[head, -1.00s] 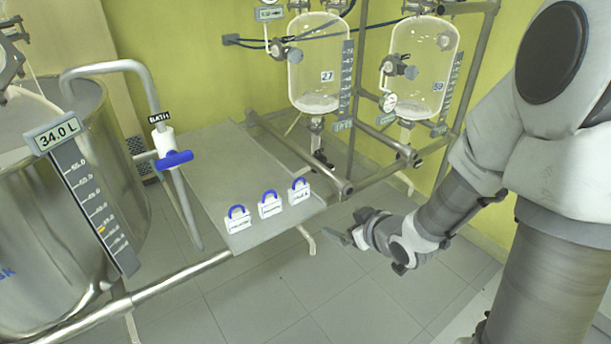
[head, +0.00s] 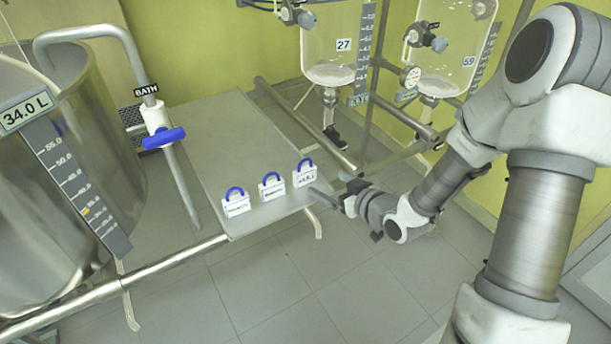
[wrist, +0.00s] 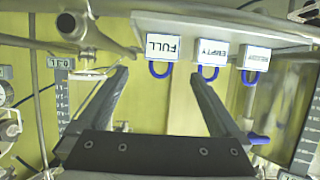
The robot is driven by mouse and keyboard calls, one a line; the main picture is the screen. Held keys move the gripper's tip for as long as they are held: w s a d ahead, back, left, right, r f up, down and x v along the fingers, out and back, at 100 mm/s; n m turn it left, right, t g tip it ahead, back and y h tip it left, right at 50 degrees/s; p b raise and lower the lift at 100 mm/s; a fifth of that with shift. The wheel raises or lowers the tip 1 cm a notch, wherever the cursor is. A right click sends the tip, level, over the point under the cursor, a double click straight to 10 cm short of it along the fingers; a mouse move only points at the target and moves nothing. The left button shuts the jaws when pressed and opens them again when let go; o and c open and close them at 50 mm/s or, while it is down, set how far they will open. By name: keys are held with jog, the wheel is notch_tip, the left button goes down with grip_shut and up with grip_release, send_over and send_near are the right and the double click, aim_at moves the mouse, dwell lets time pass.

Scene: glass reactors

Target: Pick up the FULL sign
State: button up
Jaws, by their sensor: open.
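The FULL sign (head: 304,179) is a small white plate with a blue loop handle. It stands at the right end of a row of three signs on the grey shelf (head: 220,130). In the wrist view it appears upside down (wrist: 163,47), with its blue loop below the plate. My gripper (head: 330,187) is open and empty, just right of the FULL sign. In the wrist view the sign lies beyond and between my fingertips (wrist: 158,76), apart from them. The EMPTY sign (head: 272,188) is beside it, and a third sign (head: 236,205) stands at the row's left end.
A blue-handled BATH valve (head: 163,138) and a steel vessel (head: 60,170) are left of the shelf. Glass reactors 27 (head: 335,50) and 59 (head: 450,65) hang on a pipe frame behind. The shelf behind the signs is bare.

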aim_at(307, 174)
jog(key=x, duration=0.6)
jog(key=shift+f+b, duration=0.1)
jog(key=shift+b, duration=0.3)
jog(key=b+x, duration=0.1)
jog(key=x, duration=0.4)
jog(key=shift+w+a+f, duration=0.1)
jog(key=shift+w+a, duration=0.1)
jog(key=shift+a, duration=0.1)
jog(key=c, duration=1.2)
